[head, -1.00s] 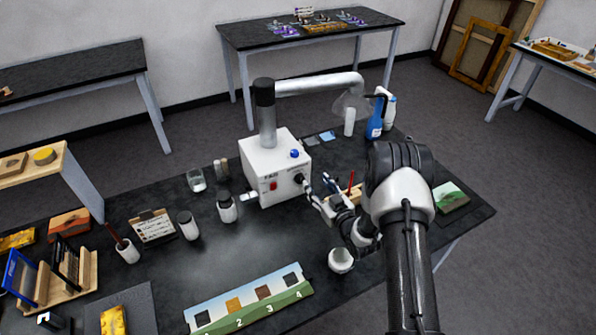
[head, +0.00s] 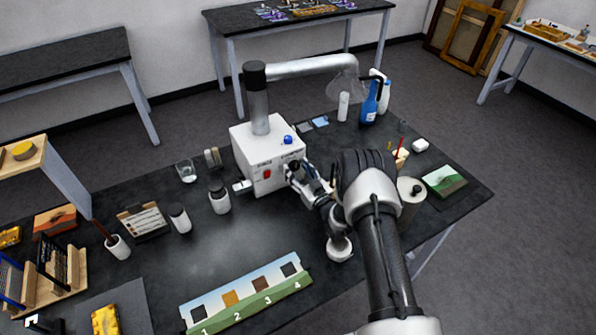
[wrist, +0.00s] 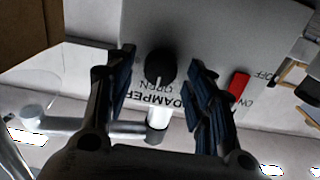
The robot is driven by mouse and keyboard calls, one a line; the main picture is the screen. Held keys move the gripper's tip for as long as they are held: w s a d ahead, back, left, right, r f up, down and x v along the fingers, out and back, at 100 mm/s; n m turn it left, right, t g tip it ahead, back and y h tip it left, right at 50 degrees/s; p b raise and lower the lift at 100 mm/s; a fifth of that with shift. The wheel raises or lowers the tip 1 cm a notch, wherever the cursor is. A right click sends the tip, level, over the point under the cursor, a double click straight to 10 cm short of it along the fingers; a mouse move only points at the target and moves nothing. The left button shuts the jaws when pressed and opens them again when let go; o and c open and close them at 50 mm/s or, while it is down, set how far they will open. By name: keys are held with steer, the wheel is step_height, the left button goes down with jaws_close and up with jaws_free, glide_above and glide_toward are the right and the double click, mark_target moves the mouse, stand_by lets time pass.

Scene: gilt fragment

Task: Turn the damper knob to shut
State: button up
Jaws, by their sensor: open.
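The damper knob (wrist: 159,66) is a round black knob with a white pointer line, on the front face of the white extractor box (head: 252,151). In the wrist view the words DAMPER and OPEN show beside it, upside down, and the pointer line is toward OPEN. My gripper (wrist: 161,82) is open, with one blue-padded finger on each side of the knob; I cannot tell whether either touches it. In the head view my gripper (head: 296,172) is at the box's right front and largely covers the knob.
A red switch (wrist: 239,84) marked ON and OFF is close to my right finger in the wrist view. A white bowl (head: 339,248) stands near my arm. A numbered strip (head: 246,296) lies in front, with clear dark table between it and the box.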

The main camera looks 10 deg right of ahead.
steer(key=shift+c, duration=0.2)
steer(key=c, duration=1)
steer(key=shift+m+b, duration=0.35)
steer(key=shift+m, duration=0.05)
steer(key=m+b, duration=0.2)
steer(key=m, duration=0.1)
steer(key=shift+f+m+b, duration=0.15)
steer(key=shift+m+b, duration=0.15)
steer(key=shift+b, duration=0.05)
steer(key=m+b, duration=0.2)
steer(key=m, duration=0.2)
steer(key=shift+d+m, duration=0.1)
steer(key=shift+m, duration=0.2)
steer(key=m+b, duration=0.2)
steer(key=m, duration=0.2)
steer(key=m+b, duration=0.1)
steer(key=m, duration=0.3)
steer(key=shift+m, duration=0.3)
steer(key=shift+m+b, duration=0.3)
